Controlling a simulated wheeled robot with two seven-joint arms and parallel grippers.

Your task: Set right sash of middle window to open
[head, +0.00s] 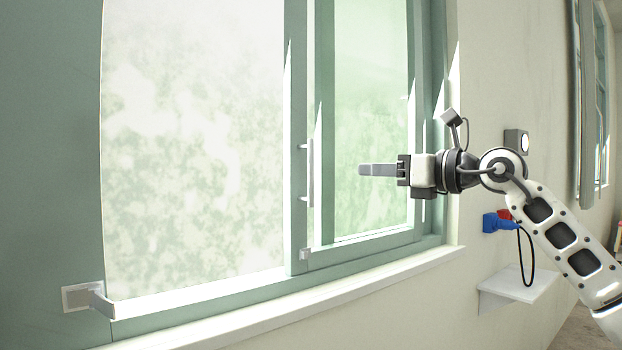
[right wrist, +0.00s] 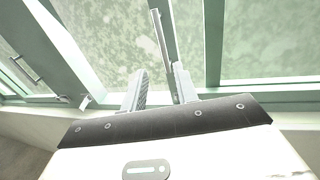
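The right sash (head: 309,232) is a green-framed pane in the right part of the window. A slim, pale upright bar handle (head: 310,173) stands on its left stile. The sash appears to lie flat in its frame; I cannot tell if it is slightly ajar. My right gripper (head: 362,170) is in front of the pane, to the right of the handle in the head view, fingers pointing left. In the right wrist view its two fingers (right wrist: 159,70) are apart, and the bar handle (right wrist: 160,35) rises beyond and between their tips. No contact shows. My left gripper is not seen.
A bright, wide pane (head: 195,150) lies left of the sash. A pale sill (head: 330,291) runs below. A small bracket (head: 85,297) sits at lower left. On the right wall are a blue plug (head: 492,223) with a cable and a small white shelf (head: 518,288), near my right arm.

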